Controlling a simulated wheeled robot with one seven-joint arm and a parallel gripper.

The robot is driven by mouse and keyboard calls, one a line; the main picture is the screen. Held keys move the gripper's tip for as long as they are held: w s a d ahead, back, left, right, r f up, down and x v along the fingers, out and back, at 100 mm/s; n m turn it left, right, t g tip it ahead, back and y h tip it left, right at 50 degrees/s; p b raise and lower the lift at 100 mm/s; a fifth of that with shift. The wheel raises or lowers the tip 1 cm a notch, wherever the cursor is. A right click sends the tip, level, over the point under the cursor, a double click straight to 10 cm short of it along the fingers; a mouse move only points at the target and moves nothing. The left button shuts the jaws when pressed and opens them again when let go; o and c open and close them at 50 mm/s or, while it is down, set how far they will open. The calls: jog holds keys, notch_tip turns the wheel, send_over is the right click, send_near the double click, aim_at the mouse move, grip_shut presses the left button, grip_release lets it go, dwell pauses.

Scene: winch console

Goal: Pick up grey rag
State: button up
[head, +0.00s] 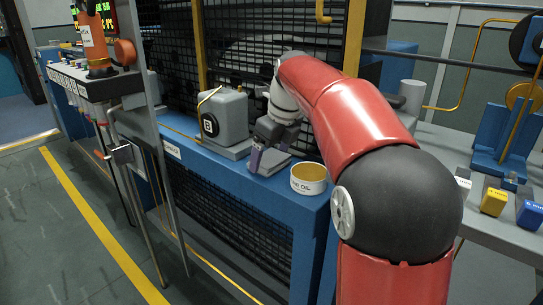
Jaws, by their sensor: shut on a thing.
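The grey rag (273,163) is a small grey patch on the blue bench top (225,172), near its front edge. My gripper (263,153) reaches down onto it from above and is shut on it. The gripper and wrist hide part of the rag. I cannot tell whether the rag is clear of the bench top.
An open tin marked OIL (309,180) stands close to the right of the rag. A grey box marked B (223,115) stands to the left. Black mesh (240,50) rises behind. Levers and a rail are at far left. Small labelled blocks (494,201) sit on the right bench.

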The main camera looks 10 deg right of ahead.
aim_at(269, 158)
jog(key=r, duration=0.2)
jog(key=r+p, duration=0.1)
jog(key=r, duration=0.1)
jog(key=r+p, duration=0.1)
jog(key=r, duration=0.1)
jog(key=shift+s+a+r, duration=0.1)
jog(key=shift+a+r, duration=0.15)
jog(key=shift+r, duration=0.1)
jog(key=s+a+b, duration=0.1)
jog(key=s+a, duration=1)
jog(key=a, duration=0.4)
jog(key=shift+s+a+f, duration=0.2)
jog(key=shift+a, duration=0.05)
